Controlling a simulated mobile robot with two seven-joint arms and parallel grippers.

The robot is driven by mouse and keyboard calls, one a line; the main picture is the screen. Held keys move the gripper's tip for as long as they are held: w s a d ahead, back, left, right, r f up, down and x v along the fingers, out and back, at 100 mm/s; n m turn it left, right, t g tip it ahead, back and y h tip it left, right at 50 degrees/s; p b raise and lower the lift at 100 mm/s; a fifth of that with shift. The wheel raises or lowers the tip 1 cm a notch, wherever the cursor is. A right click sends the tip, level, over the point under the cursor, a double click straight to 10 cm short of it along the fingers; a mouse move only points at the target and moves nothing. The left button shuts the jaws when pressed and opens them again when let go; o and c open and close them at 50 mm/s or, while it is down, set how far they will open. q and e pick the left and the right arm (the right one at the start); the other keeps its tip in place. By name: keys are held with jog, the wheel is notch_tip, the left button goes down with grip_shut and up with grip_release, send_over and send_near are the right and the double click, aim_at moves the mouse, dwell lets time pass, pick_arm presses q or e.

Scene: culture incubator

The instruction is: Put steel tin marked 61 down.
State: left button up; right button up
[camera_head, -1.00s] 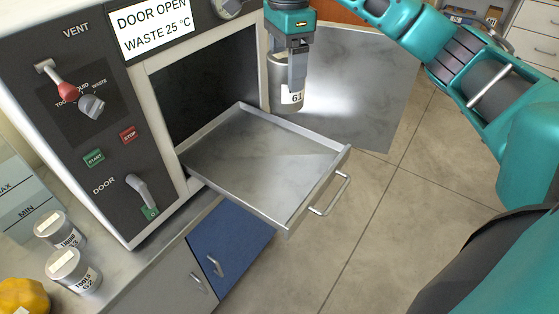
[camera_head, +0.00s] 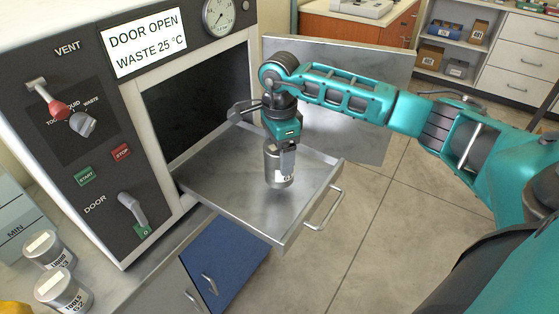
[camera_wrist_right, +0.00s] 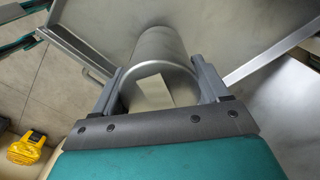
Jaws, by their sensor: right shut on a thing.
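The steel tin marked 61 (camera_head: 277,168) is a grey cylinder with a white label, upright over the pulled-out metal tray (camera_head: 235,205) of the incubator. My right gripper (camera_head: 280,145) is shut on the tin's upper part from above. In the right wrist view the tin (camera_wrist_right: 158,52) sits between the two fingers (camera_wrist_right: 163,88), with a pale patch on its lid. I cannot tell whether its base touches the tray. My left gripper is not in view.
The incubator's door (camera_head: 370,85) stands open behind the tray, and its screen (camera_head: 145,38) reads DOOR OPEN, WASTE 25 °C. The tray around the held tin is clear.

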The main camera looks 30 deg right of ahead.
jog(key=shift+f, duration=1.3)
jog(key=shift+f, duration=0.15)
jog(key=o, duration=1.3)
jog(key=shift+c, duration=0.2)
notch_tip(320, 180, up, 12)
jog(key=shift+r, duration=0.2)
